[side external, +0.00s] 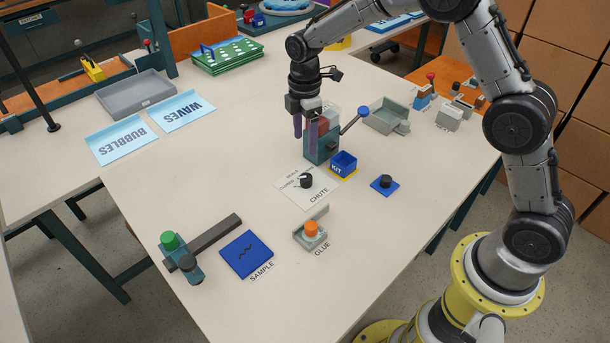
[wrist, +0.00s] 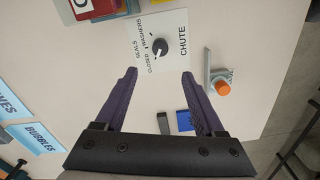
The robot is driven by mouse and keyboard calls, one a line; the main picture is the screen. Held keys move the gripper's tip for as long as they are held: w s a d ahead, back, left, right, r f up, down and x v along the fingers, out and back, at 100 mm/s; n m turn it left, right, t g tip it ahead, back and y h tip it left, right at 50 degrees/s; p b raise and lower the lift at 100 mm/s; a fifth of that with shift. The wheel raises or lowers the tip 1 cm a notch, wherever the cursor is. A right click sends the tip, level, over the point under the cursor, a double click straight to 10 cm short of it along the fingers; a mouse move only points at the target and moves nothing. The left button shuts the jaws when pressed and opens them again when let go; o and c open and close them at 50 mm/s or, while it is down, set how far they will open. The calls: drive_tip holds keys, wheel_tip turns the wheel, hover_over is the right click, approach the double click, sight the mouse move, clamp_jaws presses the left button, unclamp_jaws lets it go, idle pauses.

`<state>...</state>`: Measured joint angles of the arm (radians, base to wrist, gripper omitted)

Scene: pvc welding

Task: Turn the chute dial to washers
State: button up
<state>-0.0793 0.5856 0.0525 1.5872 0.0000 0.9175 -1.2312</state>
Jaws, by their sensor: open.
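The chute dial (side external: 306,181) is a black round knob on a white plate marked CHUTE, with the labels SEALS, CLOSED and WASHERS. In the wrist view the dial (wrist: 160,46) shows a short white mark, which seems to point toward the CLOSED label; I cannot be sure. My gripper (side external: 304,142) is above the table, behind the dial in the side view, with its fingers pointing down. In the wrist view my gripper (wrist: 159,72) is open and empty, and the dial appears just beyond the gap between its fingertips, apart from them.
A teal dispenser (side external: 319,150) with a blue-knobbed lever stands close to my gripper. A blue KIT box (side external: 343,164) is beside the dial plate. The glue holder (side external: 311,234), blue sample plate (side external: 246,254) and a blue pad with a black knob (side external: 385,184) lie around. The table left of the dial is clear.

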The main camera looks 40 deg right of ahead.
sight(305, 177)
wheel_tip(305, 177, down, 13)
drive_tip(key=shift+f, duration=0.15)
idle(0.4)
clamp_jaws()
